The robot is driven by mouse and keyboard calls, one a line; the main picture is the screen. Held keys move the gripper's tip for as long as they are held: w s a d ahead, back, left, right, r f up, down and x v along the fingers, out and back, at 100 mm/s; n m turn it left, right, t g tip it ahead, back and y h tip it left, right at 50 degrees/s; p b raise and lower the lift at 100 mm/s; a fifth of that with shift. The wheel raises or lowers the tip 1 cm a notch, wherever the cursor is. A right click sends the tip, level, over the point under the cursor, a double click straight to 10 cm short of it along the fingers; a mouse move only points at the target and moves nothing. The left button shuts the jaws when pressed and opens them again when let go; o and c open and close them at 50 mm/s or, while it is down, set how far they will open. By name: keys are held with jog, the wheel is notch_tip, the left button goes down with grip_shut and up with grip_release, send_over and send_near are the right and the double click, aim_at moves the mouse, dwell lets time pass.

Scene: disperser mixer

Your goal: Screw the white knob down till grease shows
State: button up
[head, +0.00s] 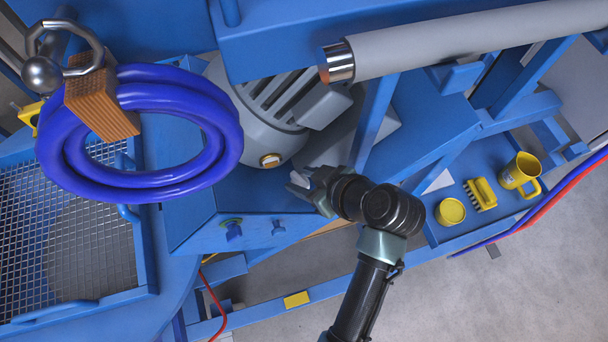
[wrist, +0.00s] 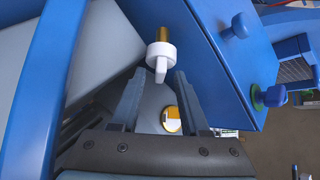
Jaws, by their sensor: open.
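The white knob (wrist: 160,56) shows in the wrist view, with a flat tab pointing toward my gripper. A brass stem (wrist: 162,34) shows on its far side. My gripper (wrist: 160,73) is open, with one fingertip on each side of the knob's tab. I cannot tell whether either finger touches it. No grease can be made out around the knob. In the head view my gripper (head: 302,182) is beside the grey motor, above the blue housing; the knob is hard to make out there.
Two blue knobs, one with a green ring (head: 232,230), stick out of the blue housing (head: 205,205). A grey motor (head: 275,110) and blue coiled hose (head: 70,165) are at left. A tray at right holds a yellow mug (head: 517,172), brush (head: 482,196) and tin (head: 450,212).

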jog(key=shift+c, duration=0.2)
grip_shut()
dwell(0.3)
jog(key=m, duration=0.1)
jog(key=m+t+h+p, duration=0.1)
jog(key=m+h+p, duration=0.1)
jog(key=shift+s+a+r+m+t, duration=0.15)
jog(key=shift+a+m+t, duration=0.1)
jog(key=shift+m+t, duration=0.05)
jog(key=shift+m+t+h+p, duration=0.3)
jog(key=shift+m+h+p, duration=0.5)
jog(key=shift+m+h, duration=0.25)
jog(key=shift+m, duration=0.25)
jog(key=shift+o, duration=0.2)
grip_release()
